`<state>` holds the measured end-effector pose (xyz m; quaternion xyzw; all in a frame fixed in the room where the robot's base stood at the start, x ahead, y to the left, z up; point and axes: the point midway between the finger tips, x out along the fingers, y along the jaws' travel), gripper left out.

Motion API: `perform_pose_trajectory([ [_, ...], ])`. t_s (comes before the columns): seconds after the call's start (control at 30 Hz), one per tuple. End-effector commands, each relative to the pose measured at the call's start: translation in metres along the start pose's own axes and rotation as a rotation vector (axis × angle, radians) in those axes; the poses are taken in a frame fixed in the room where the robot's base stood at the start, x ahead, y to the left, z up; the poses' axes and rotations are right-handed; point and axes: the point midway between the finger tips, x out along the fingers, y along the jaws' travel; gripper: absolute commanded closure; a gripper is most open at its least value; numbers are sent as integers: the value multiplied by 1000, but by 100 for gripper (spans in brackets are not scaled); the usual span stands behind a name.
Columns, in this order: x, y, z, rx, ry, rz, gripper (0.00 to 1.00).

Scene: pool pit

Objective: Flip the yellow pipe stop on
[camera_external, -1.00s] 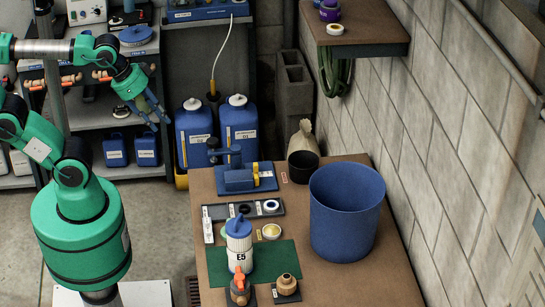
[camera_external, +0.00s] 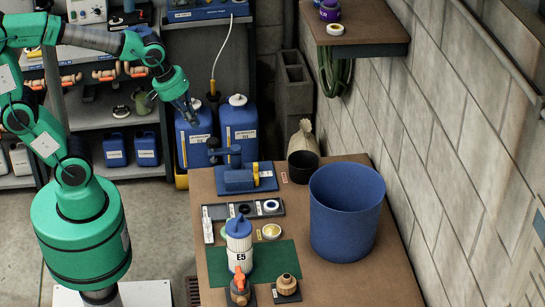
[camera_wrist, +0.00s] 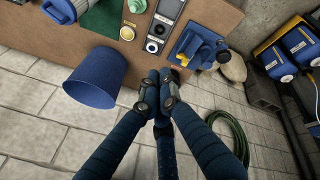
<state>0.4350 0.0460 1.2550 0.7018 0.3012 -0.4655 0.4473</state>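A blue pipe assembly (camera_external: 237,181) lies on a blue base plate at the far left part of the brown bench. A yellow piece (camera_external: 264,170) sits at its right end; I cannot tell its exact shape or setting. In the wrist view the assembly (camera_wrist: 195,45) is up and right of my fingertips, with a yellow piece (camera_wrist: 182,57) on it. My gripper (camera_external: 191,117) is in the air, left of and above the assembly, in front of the blue jugs. In the wrist view my gripper's fingertips (camera_wrist: 158,79) are together with nothing seen between them.
A large blue bin (camera_external: 346,222) and a black cup (camera_external: 303,166) stand on the bench (camera_external: 330,284). A white filter canister (camera_external: 238,247), an orange-handled valve (camera_external: 239,288) and a parts tray (camera_external: 243,209) are nearer. Blue jugs (camera_external: 239,130) stand behind the bench. A block wall bounds the right.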

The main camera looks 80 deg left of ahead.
Motion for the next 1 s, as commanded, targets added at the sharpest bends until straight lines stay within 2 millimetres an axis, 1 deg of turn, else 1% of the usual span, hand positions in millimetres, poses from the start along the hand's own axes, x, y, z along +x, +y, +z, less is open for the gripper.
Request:
perform_pose_trajectory([
  [0.1, 20, 3, -14, -179, -6, -18, 100],
  [0.47, 78, 6, -53, -726, -5, -61, 100],
  [0.7, 120, 0, -79, -1091, 9, -92, 100],
  [1.0, 176, -17, -109, -1550, 41, -129, 100],
])
